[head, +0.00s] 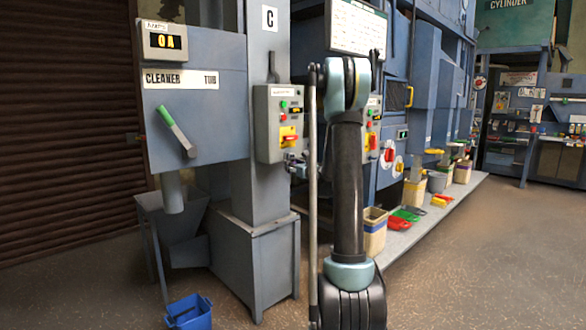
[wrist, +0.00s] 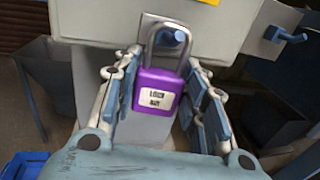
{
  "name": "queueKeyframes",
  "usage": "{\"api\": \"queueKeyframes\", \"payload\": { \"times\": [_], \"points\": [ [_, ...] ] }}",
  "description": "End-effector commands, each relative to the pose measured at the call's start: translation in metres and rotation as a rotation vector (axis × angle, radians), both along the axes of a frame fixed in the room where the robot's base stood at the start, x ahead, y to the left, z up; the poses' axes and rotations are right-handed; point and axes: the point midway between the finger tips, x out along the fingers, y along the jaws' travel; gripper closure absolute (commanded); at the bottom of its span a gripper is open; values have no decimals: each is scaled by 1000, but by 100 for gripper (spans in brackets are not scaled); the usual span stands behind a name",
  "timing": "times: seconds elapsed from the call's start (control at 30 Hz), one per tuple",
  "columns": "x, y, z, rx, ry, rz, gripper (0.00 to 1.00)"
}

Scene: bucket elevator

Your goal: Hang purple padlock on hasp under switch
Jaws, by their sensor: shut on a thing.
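The purple padlock (wrist: 157,92) has a white label and a silver shackle pointing up. My gripper (wrist: 161,78) is shut on its body, one finger on each side. In the wrist view a blue peg-like hasp (wrist: 173,37) on the grey box shows inside the shackle loop. I cannot tell whether it passes through the loop or lies behind it. In the head view my gripper (head: 297,166) is at the lower right of the grey control box, below the red and yellow switch (head: 289,138). The padlock cannot be made out there, and my arm hides part of that area.
The control box (head: 268,125) is mounted on a grey column. A blue lever (wrist: 290,36) sticks out at the right in the wrist view. A blue bucket (head: 189,312) stands on the floor at the lower left. Bins and trays line a ledge at the right.

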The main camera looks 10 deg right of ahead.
Motion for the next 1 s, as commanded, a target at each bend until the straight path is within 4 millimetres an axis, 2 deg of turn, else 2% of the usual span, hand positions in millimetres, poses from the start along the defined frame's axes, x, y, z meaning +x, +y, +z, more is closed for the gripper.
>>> {"api": "queueKeyframes", "payload": {
  "times": [0.27, 0.3, 0.4, 1.0],
  "points": [
    [0, 0, 0, 0, 0, 0, 87],
    [0, 0, 0, 0, 0, 0, 59],
    [0, 0, 0, 0, 0, 0, 38],
    [0, 0, 0, 0, 0, 0, 38]
  ]
}}
